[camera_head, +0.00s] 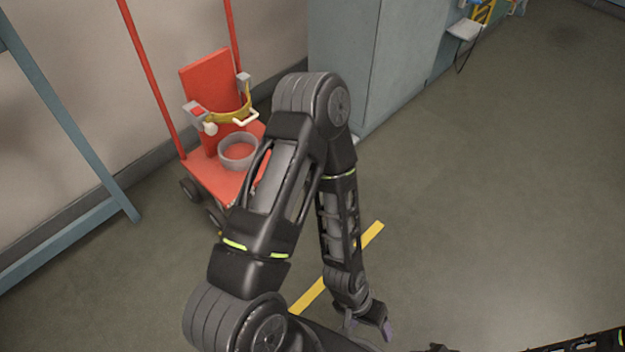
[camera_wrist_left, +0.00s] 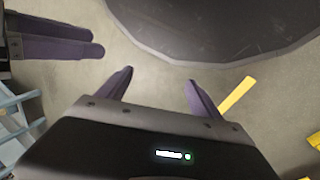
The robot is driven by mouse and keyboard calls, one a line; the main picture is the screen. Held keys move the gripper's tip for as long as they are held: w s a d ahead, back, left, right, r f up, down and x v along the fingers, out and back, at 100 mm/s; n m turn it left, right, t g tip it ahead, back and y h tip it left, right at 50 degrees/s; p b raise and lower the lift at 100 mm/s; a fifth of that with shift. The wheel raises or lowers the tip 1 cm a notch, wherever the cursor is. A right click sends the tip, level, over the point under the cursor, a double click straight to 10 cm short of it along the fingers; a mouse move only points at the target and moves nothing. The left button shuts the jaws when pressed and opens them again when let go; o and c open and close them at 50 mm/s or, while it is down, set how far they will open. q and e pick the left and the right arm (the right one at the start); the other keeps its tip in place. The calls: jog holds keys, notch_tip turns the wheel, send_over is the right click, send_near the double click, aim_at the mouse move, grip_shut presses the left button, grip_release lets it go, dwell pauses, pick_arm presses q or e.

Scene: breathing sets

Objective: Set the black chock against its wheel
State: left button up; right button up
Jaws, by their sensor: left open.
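I cannot make out the black chock in either view. The red trolley (camera_head: 212,178) stands by the wall in the head view. Two of its dark wheels show, one at the left (camera_head: 190,189) and one nearer (camera_head: 214,216); my left arm covers its right side. My left gripper (camera_head: 368,326) points down near the bottom of the head view, well to the right of the trolley. In the left wrist view (camera_wrist_left: 159,78) its purple fingers are apart with only floor between them. Two purple fingers of my right gripper (camera_wrist_left: 52,39) show at the upper left there.
A yellow floor strip (camera_head: 308,296) runs behind my left arm. A blue-grey cabinet (camera_head: 385,55) stands right of the trolley, and a blue frame (camera_head: 70,105) stands at the left. The floor on the right is clear. A large dark rounded shape (camera_wrist_left: 215,25) fills the top of the wrist view.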

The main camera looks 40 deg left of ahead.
pick_arm(q)
notch_tip(320, 180, up, 18)
jog(key=p, duration=1.7)
jog(key=shift+f, duration=0.15)
jog(key=c, duration=1.2)
jog(key=shift+r+p, duration=0.3)
jog(key=shift+p, duration=0.2)
jog(key=shift+c, duration=0.7)
jog(key=shift+f, duration=0.15)
grip_shut()
